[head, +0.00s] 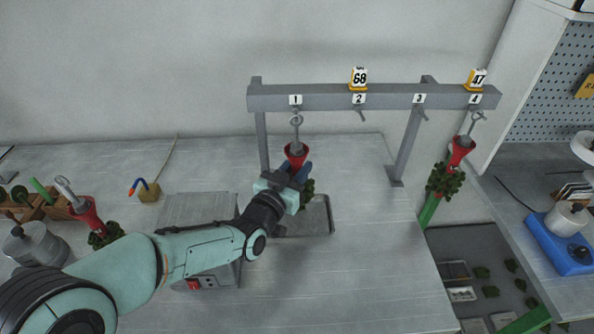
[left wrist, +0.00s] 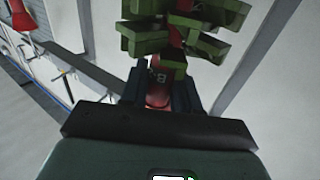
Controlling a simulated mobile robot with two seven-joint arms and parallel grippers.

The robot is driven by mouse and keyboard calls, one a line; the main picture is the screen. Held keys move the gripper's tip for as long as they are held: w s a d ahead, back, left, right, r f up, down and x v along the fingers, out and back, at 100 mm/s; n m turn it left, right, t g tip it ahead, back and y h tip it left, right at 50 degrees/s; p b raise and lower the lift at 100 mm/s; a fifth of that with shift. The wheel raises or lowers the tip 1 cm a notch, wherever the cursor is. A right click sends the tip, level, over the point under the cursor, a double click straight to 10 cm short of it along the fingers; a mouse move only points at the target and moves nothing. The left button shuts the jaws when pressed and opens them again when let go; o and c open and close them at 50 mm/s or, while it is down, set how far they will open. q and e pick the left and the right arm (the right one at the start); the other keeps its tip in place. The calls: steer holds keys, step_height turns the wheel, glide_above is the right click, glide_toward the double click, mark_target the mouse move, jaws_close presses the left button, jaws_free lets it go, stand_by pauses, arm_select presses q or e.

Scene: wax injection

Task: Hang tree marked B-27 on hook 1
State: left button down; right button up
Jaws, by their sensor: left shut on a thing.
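My left gripper (head: 291,177) is shut on a wax tree (head: 296,158) with a red cup, a grey rod with a ring on top, and green pieces partly hidden behind the gripper. The tree is upright below the label of hook 1 (head: 295,106). Its ring is right at the hook; I cannot tell whether it is on it. In the left wrist view the tree's red stem (left wrist: 158,94) sits between my fingers (left wrist: 160,92). A "B" shows on it; the rest of the mark is unreadable. My right gripper is not in view.
The grey rail (head: 325,98) bears hooks labelled 1 to 4. Hooks 2 and 3 are empty. Another tree (head: 459,152) hangs at hook 4. Tags 68 (head: 359,78) and 47 (head: 477,79) stand on the rail. A further tree (head: 87,213) is at the left. A grey tray (head: 320,228) lies below my gripper.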

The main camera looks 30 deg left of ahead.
arm_select(q)
steer(key=shift+w+a+r, duration=0.1)
steer(key=shift+w+a, duration=0.05)
steer(key=shift+w, duration=0.15)
steer(key=shift+w+a, duration=0.1)
steer(key=shift+w, duration=0.05)
steer(key=shift+w+a+f+b, duration=0.2)
steer(key=shift+w+f+b, duration=0.15)
steer(key=shift+b, duration=0.05)
steer(key=shift+w+b, duration=0.1)
steer(key=shift+b, duration=0.2)
steer(key=shift+r, duration=0.1)
steer(key=shift+a, duration=0.1)
steer(key=c, duration=0.8)
jaws_free()
steer(key=shift+o, duration=0.2)
